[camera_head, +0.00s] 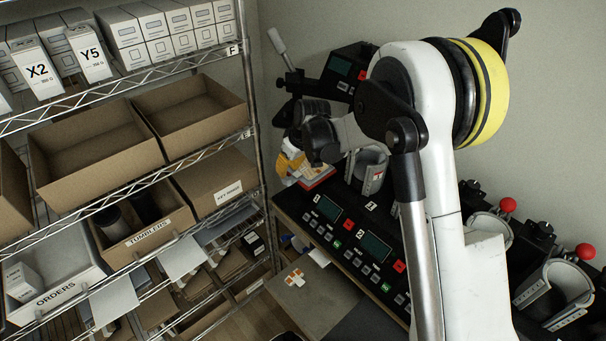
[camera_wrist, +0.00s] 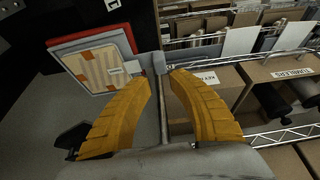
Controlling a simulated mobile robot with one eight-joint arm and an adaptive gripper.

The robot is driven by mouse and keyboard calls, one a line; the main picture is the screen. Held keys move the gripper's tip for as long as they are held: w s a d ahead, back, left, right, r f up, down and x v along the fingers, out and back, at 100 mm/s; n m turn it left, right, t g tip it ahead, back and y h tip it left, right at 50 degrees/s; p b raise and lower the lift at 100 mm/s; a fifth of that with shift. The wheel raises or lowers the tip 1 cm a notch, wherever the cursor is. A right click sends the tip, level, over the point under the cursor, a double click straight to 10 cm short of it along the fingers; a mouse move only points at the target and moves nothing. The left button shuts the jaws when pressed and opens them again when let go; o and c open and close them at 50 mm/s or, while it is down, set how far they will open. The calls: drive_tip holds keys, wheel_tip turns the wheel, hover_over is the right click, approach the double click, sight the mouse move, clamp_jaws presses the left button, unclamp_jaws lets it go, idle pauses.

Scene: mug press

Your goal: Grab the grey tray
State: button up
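My gripper (camera_wrist: 157,76) has orange fingers, apart at the tips. In the wrist view the shelf's corner post runs behind the gap, and nothing is clearly gripped. In the head view my gripper (camera_head: 290,162) is small and partly hidden by my arm, near the shelf post. A flat stack (camera_wrist: 98,68) lies left of the fingertips, with a tan top with orange corners, a red layer and a grey edge. It also shows beside the gripper in the head view (camera_head: 317,177). A light grey bin marked ORDERS (camera_head: 66,284) sits lower left on the shelf. I cannot tell which is the grey tray.
A wire shelf holds cardboard bins, including TUMBLERS (camera_head: 150,235), and white boxes (camera_head: 92,55) on top. Right of it stands a dark bench with control panels (camera_head: 370,250) and mug presses (camera_head: 555,290). My arm covers part of the bench.

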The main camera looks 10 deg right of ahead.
sight(286, 178)
drive_tip(key=shift+s+f, duration=0.15)
drive_tip(key=shift+f, duration=0.25)
drive_tip(key=x, duration=0.2)
drive_tip(key=b+x, duration=0.1)
drive_tip(key=shift+s+f, duration=0.1)
drive_tip(key=shift+f, duration=0.55)
drive_tip(key=shift+r, duration=0.2)
drive_tip(key=shift+c, duration=0.4)
clamp_jaws()
